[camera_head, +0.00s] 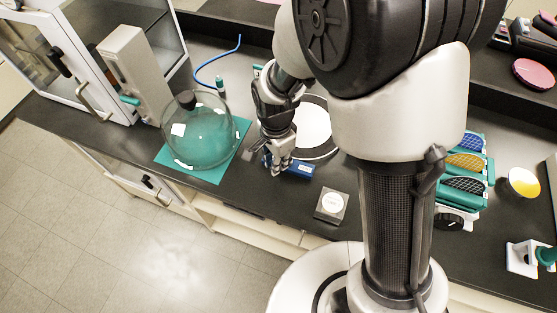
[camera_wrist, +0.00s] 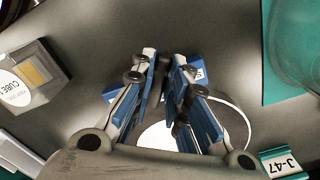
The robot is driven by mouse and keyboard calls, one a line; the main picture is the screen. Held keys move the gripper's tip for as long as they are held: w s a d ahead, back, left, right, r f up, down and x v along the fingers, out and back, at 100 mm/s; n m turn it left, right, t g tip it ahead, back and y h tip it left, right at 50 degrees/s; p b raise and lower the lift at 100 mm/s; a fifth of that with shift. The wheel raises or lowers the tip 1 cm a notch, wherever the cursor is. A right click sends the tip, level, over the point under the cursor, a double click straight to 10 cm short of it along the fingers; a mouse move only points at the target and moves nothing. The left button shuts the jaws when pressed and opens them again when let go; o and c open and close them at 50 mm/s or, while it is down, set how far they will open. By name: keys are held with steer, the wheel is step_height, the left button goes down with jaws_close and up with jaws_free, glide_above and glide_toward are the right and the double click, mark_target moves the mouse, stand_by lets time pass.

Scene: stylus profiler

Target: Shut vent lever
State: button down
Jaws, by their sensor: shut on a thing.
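My gripper (camera_head: 277,170) is low over the black bench, just left of the white disc. It is shut on a blue block (camera_head: 300,169) with a white label, partly hidden by the fingers. In the wrist view my gripper's fingertips (camera_wrist: 163,68) are close together over the block, and its labelled end (camera_wrist: 196,73) shows beside the right finger. I cannot pick out a vent lever for certain. A small teal handle (camera_head: 130,100) sticks out from the pale upright box (camera_head: 134,68) at the left, well away from my gripper.
A clear dome (camera_head: 203,138) stands on a teal mat (camera_head: 227,152) left of my gripper. A small grey block (camera_head: 332,205) sits near the front edge. The white disc (camera_head: 313,122) lies behind. A glass-doored cabinet (camera_head: 88,101) stands far left. My arm hides the middle.

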steer(key=shift+w+a+m, duration=0.1)
steer(key=shift+w+m, duration=0.05)
steer(key=shift+m, duration=0.35)
steer(key=c, duration=1.6)
jaws_free()
steer(key=shift+o, duration=0.2)
step_height(320, 180, up, 12)
steer(key=shift+r, duration=0.1)
